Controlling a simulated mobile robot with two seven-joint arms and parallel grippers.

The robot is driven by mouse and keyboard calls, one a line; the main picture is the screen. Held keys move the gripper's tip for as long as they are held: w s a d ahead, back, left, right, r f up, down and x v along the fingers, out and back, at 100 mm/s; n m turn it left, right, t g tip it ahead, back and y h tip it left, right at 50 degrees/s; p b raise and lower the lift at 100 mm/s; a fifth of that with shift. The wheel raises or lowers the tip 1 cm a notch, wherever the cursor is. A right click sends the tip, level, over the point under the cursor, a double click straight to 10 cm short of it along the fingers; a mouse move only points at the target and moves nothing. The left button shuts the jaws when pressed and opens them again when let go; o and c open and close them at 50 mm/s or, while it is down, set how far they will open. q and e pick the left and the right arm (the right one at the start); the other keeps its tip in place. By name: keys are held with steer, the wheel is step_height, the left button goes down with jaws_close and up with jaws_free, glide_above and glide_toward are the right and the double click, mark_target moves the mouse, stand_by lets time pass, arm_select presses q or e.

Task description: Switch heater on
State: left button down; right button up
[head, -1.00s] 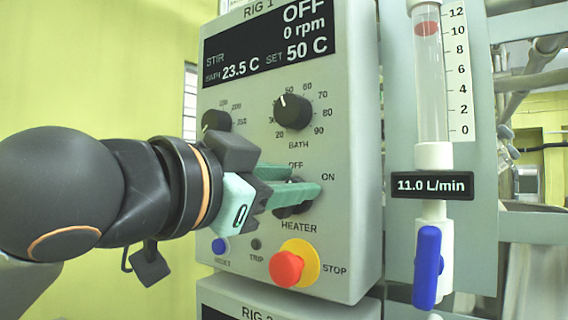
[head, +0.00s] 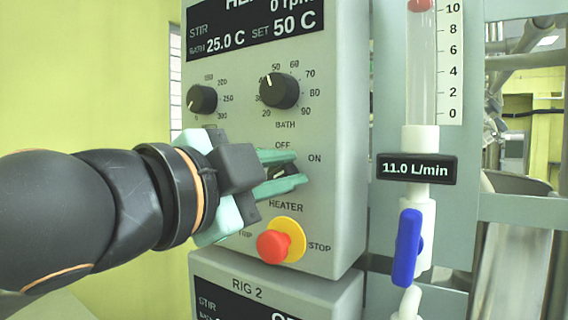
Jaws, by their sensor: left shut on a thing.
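The RIG 1 control box (head: 345,120) shows a HEATER knob (head: 281,171) between the OFF and ON marks. My left gripper (head: 283,173) is shut on this dark knob, with one teal finger above it and one below. The fingers hide much of the knob, so its pointer direction is hard to tell. The RIG 1 display (head: 255,27) is cut off at the top; its top line begins with "HE", and it reads bath 25.0 C and set 50 C. My right gripper is not in view.
A red stop button (head: 274,246) on a yellow collar sits just below the heater knob. The BATH knob (head: 279,91) is above. A flow tube with a blue valve handle (head: 407,247) stands at right. The RIG 2 box (head: 340,300) is below.

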arm_select(q)
steer(key=shift+w+a+f, duration=0.15)
steer(key=shift+w+f, duration=0.15)
steer(key=shift+f, duration=0.15)
steer(key=c, duration=1.2)
jaws_free()
steer(key=o, duration=0.4)
steer(key=shift+w+a+y, duration=0.1)
steer(key=shift+a+y, duration=0.1)
steer(key=shift+y, duration=0.1)
steer(key=shift+d+r, duration=0.1)
steer(key=shift+r, duration=0.05)
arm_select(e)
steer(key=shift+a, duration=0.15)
arm_select(q)
steer(key=shift+r, duration=0.1)
steer(key=shift+s, duration=0.25)
steer(key=shift+s+a, duration=0.25)
steer(key=shift+s, duration=0.05)
steer(key=b+v, duration=0.1)
steer(key=v, duration=1)
steer(key=shift+s+a+f, duration=0.15)
steer(key=shift+a+f, duration=0.05)
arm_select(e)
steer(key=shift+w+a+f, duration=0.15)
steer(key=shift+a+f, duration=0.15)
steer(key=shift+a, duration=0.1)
